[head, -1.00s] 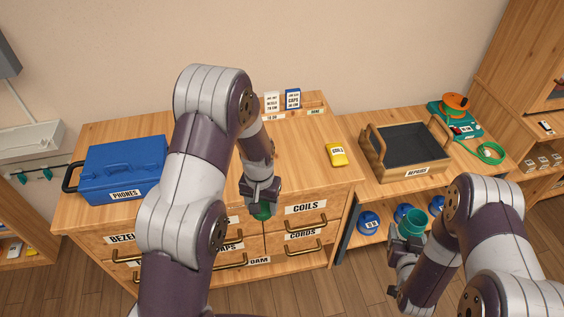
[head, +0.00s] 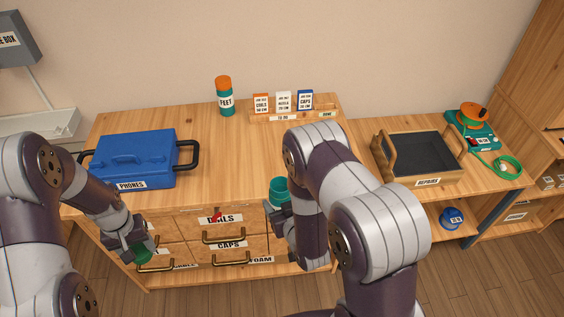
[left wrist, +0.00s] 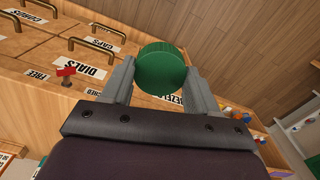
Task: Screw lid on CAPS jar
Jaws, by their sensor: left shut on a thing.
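A round green lid (left wrist: 161,68) is held between the two fingers of my left gripper (left wrist: 158,85) in the left wrist view. In the head view my left gripper (head: 138,252) is at the lower left, in front of the drawers, and the lid (head: 144,257) shows partly beside it. A teal jar (head: 279,187) stands out at the front edge of the bench, held by my right gripper (head: 279,208), which my arm partly covers. No label shows on the jar. The lid and jar are well apart.
A blue PHONES case (head: 132,160) and an orange-topped FEET jar (head: 225,98) stand on the bench. A card rack (head: 290,116) is at the back. The REPAIRS tray (head: 425,155) is at the right. Drawers include DIALS and CAPS (head: 229,246); a small red item (left wrist: 66,72) is on the DIALS front.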

